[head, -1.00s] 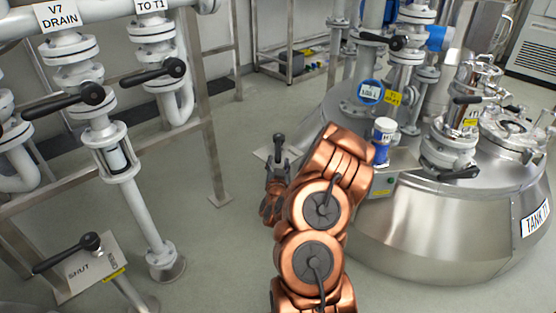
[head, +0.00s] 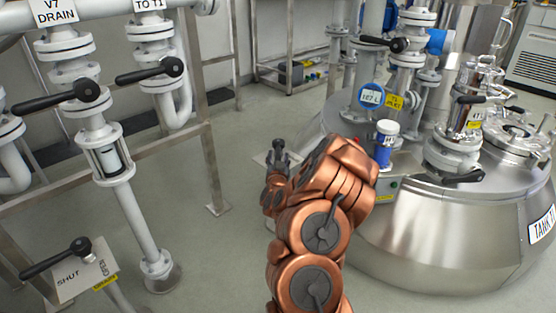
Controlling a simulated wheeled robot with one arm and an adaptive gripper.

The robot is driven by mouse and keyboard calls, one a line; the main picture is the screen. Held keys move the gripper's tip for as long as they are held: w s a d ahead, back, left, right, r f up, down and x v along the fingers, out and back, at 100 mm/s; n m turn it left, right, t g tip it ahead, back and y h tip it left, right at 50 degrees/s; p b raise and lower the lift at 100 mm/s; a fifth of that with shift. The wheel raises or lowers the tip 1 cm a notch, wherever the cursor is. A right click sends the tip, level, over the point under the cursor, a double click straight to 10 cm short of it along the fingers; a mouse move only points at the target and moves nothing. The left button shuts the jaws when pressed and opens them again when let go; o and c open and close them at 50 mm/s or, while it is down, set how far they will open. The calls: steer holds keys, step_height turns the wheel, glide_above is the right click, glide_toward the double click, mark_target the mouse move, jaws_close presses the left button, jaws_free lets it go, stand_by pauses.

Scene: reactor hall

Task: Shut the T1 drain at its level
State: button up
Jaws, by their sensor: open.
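Tank T1 (head: 450,245) is the steel vessel at right, its name label (head: 541,225) cut by the frame edge. A round blue gauge (head: 371,96) on it seems to read 107 L. At lower left, a plate (head: 75,282) marked SHUT and OPEN carries a black lever (head: 52,259). The lever points left and down from its pivot, along the plate's upper edge. Its yellow tag (head: 105,283) is too small to read. My gripper (head: 278,152) is open and empty over the floor, between the plate and the tank, apart from both.
Pipes at left carry labels V7 DRAIN (head: 52,11) and TO T1 (head: 149,4), with black levers (head: 57,98) and (head: 152,71) below them. A sight glass (head: 109,158) sits under the V7 lever. A metal frame (head: 207,160) stands beside them. Floor (head: 225,260) is clear between pipes and arm.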

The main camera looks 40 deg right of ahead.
steer(key=shift+c, duration=0.2)
jaws_close()
stand_by(0.4)
